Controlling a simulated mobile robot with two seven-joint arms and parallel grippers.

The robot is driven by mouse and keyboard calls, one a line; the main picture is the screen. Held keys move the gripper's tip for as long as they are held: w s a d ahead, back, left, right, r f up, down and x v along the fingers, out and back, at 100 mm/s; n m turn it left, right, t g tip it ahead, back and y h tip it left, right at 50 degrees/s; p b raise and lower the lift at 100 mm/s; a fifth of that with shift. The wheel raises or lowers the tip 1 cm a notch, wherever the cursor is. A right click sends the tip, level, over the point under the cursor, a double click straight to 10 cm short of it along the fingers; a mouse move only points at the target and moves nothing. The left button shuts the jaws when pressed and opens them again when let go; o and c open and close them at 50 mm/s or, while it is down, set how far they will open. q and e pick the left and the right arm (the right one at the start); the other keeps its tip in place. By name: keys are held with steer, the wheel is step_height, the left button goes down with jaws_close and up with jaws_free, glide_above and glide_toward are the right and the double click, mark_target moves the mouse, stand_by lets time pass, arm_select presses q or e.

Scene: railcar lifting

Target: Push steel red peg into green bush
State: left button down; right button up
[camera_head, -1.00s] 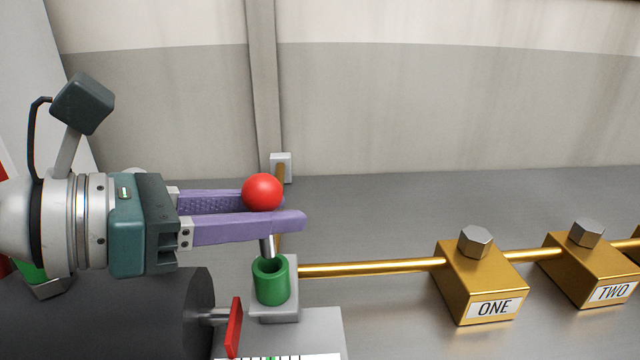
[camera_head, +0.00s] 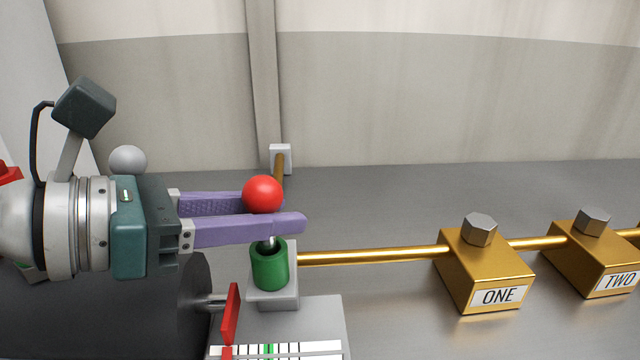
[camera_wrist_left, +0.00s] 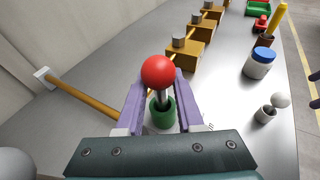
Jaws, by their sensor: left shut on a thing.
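The steel peg with a red ball top (camera_head: 263,194) is held between the purple fingers of my left gripper (camera_head: 245,215). The ball sits above the fingers and the steel shank points down. The green bush (camera_head: 270,264) stands directly below on a grey block. The lower end of the shank is at the bush's mouth; the head view suggests it is just inside, but its depth is hidden. In the left wrist view the red ball (camera_wrist_left: 158,72) and shank line up over the green bush (camera_wrist_left: 161,110).
A brass pipe (camera_head: 375,256) runs right from the bush block to brass blocks labelled ONE (camera_head: 485,270) and TWO (camera_head: 597,260). A dark cylinder (camera_head: 190,300) with a red plate (camera_head: 231,314) lies at lower left. A white jar (camera_wrist_left: 259,63) stands on the table.

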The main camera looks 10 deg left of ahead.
arm_select(q)
steer(key=shift+f+b, duration=0.9)
steer(key=shift+f, duration=0.2)
steer(key=shift+c, duration=2.3)
jaws_free()
steer(key=b+v, duration=0.2)
steer(key=v, duration=0.8)
steer(key=shift+r, duration=0.15)
